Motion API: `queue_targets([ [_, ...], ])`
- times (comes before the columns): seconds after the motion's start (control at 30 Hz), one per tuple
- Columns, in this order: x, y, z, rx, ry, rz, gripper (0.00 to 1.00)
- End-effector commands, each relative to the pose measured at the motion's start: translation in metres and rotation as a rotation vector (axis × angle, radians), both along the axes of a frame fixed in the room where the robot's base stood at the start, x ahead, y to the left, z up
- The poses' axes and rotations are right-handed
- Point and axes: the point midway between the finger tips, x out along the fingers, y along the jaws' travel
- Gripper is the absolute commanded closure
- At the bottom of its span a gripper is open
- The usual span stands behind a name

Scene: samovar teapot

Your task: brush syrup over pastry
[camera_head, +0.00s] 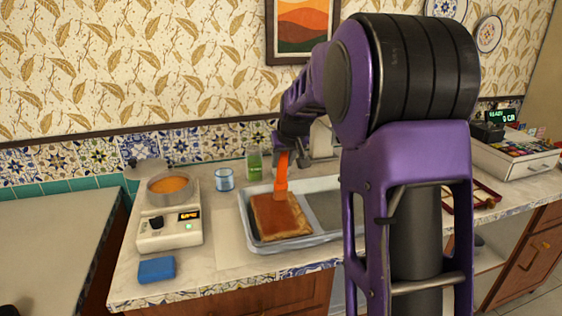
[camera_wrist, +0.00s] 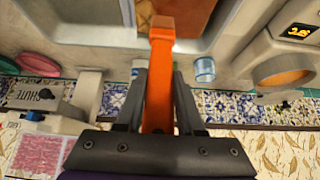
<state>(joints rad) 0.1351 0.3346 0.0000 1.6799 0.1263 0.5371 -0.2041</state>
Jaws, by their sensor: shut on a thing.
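The pastry (camera_head: 277,222) is a square brown slab lying in the left part of a grey metal tray (camera_head: 262,249). My gripper (camera_head: 285,150) is shut on the handle of an orange brush (camera_head: 282,172), which points down with its head at the pastry's far edge. I cannot tell whether the brush head touches the pastry. In the wrist view the orange brush (camera_wrist: 158,80) sits between the two dark fingers, and the pastry (camera_wrist: 182,12) shows behind its tip. A pan of orange syrup (camera_head: 168,184) stands on a white scale-like device (camera_head: 170,232) at the left.
A blue sponge (camera_head: 156,269) lies at the counter's front left. A blue-and-white cup (camera_head: 224,180) and a green jar (camera_head: 254,166) stand behind the tray. My arm hides much of the counter to the right. The tray's right part looks empty.

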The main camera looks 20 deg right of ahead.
Motion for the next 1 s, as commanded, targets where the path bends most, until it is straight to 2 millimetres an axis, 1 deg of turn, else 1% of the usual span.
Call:
queue_targets([
  [0.17,-0.010,0.000,-0.004,0.001,0.007,0.001,1.00],
  [0.4,-0.032,0.001,-0.003,0.002,0.007,0.000,1.00],
  [0.67,-0.043,0.002,-0.002,0.002,0.007,0.000,1.00],
  [0.9,-0.065,0.002,-0.002,0.001,0.006,0.001,1.00],
  [1.0,-0.070,0.002,-0.001,0.001,0.006,0.001,1.00],
])
